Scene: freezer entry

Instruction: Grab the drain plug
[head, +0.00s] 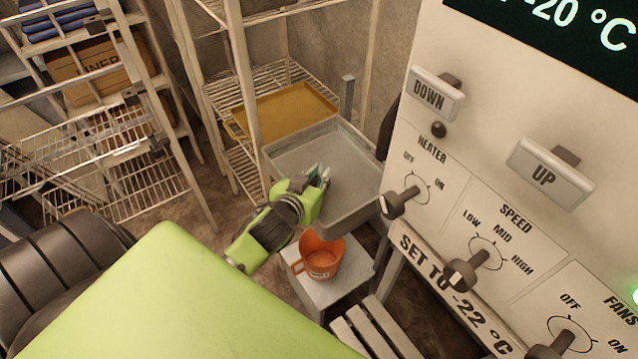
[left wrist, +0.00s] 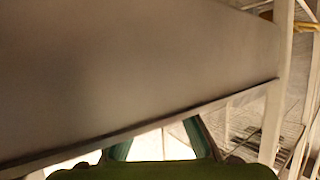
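I cannot make out the drain plug in either view. A grey metal basin (head: 352,182) stands in the middle of the head view, and its visible floor looks bare. My left gripper (head: 322,174), green with teal finger pads, is at the basin's left part, by its near left rim; the arm hides some of that rim. In the left wrist view a broad grey surface (left wrist: 130,70) fills most of the picture. The teal fingers of my left gripper (left wrist: 160,142) show spread apart below its edge, with nothing seen between them. My right gripper is in neither view.
An orange cup (head: 320,262) stands on a white stool (head: 325,292) below the basin. A yellow tray (head: 290,108) lies on a wire rack behind. A control panel (head: 500,190) with knobs closes off the right. Shelves (head: 130,150) stand at the left.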

